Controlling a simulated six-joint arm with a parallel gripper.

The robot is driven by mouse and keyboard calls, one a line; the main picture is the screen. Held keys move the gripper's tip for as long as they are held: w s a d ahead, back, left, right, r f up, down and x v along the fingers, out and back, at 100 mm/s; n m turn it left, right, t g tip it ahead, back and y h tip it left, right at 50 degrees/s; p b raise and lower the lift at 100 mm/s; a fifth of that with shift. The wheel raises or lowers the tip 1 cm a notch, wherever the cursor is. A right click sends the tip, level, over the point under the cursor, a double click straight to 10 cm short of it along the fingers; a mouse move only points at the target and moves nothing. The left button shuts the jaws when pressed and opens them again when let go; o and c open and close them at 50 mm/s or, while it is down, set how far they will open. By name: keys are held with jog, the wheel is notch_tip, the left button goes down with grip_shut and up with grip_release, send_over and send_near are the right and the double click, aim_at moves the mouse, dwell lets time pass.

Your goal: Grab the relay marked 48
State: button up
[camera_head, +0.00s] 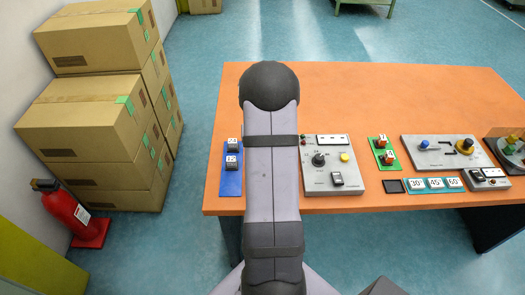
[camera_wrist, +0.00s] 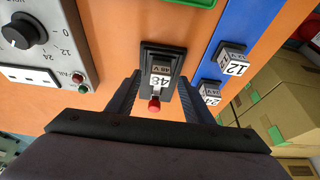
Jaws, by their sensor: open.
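The relay marked 48 (camera_wrist: 160,81) is a small block with a white label. In the wrist view it sits in a dark socket (camera_wrist: 162,52) on the orange table, with a red knob (camera_wrist: 154,106) beside it. My gripper (camera_wrist: 158,84) is open, with one black finger on each side of the relay. I cannot tell whether the fingers touch it. In the head view my arm hides this relay and my gripper.
A blue strip (camera_head: 230,185) holds relays marked 12 (camera_wrist: 233,66) and 24 (camera_wrist: 209,95), close to my right finger in the wrist view. A grey panel with a dial (camera_head: 319,159) stands right of my arm. The orange table (camera_head: 400,90) is clear at the back.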

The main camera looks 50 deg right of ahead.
jog(key=shift+w+d+f, duration=0.1)
jog(key=shift+f, duration=0.35)
jog(key=shift+c, duration=0.6)
jog(key=c, duration=1)
jog(key=shift+r, duration=0.15)
